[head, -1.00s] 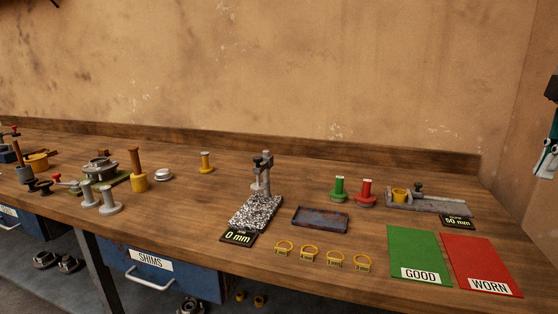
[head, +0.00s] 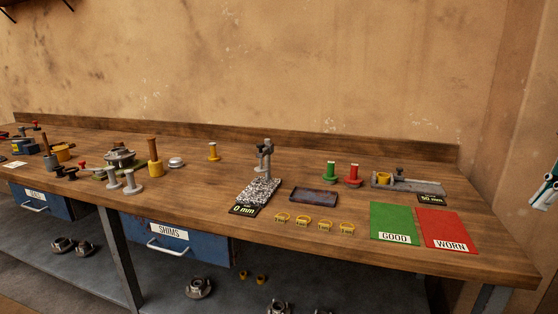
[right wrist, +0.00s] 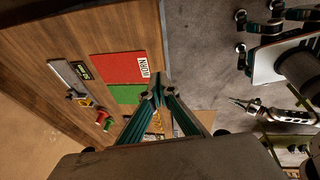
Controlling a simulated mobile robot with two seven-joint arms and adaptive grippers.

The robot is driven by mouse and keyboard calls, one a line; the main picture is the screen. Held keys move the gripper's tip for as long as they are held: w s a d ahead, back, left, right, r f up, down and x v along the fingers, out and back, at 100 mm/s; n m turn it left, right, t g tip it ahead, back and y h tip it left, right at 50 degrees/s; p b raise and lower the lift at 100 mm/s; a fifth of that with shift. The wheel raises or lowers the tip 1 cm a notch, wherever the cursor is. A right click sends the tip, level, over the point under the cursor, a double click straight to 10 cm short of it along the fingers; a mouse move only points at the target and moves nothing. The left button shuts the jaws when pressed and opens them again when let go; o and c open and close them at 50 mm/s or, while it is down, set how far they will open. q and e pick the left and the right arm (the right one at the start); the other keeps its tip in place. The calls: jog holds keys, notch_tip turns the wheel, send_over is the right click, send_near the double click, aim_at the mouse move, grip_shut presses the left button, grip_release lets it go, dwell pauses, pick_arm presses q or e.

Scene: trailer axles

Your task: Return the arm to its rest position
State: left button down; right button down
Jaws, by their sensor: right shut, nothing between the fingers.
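My right gripper (head: 545,196) shows only in part at the right edge of the head view, off the right end of the bench and clear of it. In the right wrist view its teal fingers (right wrist: 158,88) come together at the tips, with nothing held between them. The red WORN mat (right wrist: 118,66) and green GOOD mat (right wrist: 126,94) lie beyond the fingers in that view. My left gripper does not show in the head view.
The wooden bench (head: 330,246) bears several yellow rings, a blue-grey tray (head: 314,197), red (head: 353,175) and green (head: 329,174) spools, and gauges. A SHIMS drawer (head: 185,246) hangs below it. Hubs lie on the shelf underneath. Grey floor (right wrist: 205,75) is open beside the bench.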

jog(key=s+a+f+m+t+y+p, duration=0.1)
jog(key=s+a+f+t+y+p, duration=0.15)
jog(key=f, duration=0.85)
jog(key=s+a+f+m+t+y+p, duration=0.1)
jog(key=s+f+t, duration=0.3)
jog(key=f, duration=0.7)
jog(key=s+a+f+m+t+y+p, duration=0.1)
jog(key=s+a+f+t+y+p, duration=0.15)
jog(key=f, duration=0.95)
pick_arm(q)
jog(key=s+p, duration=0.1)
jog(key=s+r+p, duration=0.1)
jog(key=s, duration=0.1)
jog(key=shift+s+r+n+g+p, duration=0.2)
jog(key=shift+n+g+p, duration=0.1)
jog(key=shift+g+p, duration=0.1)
pick_arm(e)
jog(key=s+a+f+m+h, duration=0.2)
jog(key=s+a+f, duration=0.2)
jog(key=a, duration=0.4)
jog(key=s+a+f+m+h, duration=0.2)
jog(key=s+a+f+m, duration=0.1)
jog(key=s+a, duration=0.3)
jog(key=s+a+f+m+h, duration=0.1)
jog(key=s+a+f+m, duration=0.2)
jog(key=a, duration=0.8)
notch_tip(320, 180, down, 2)
jog(key=s, duration=0.3)
jog(key=shift+f+g+h, duration=0.2)
jog(key=shift+g+h, duration=0.2)
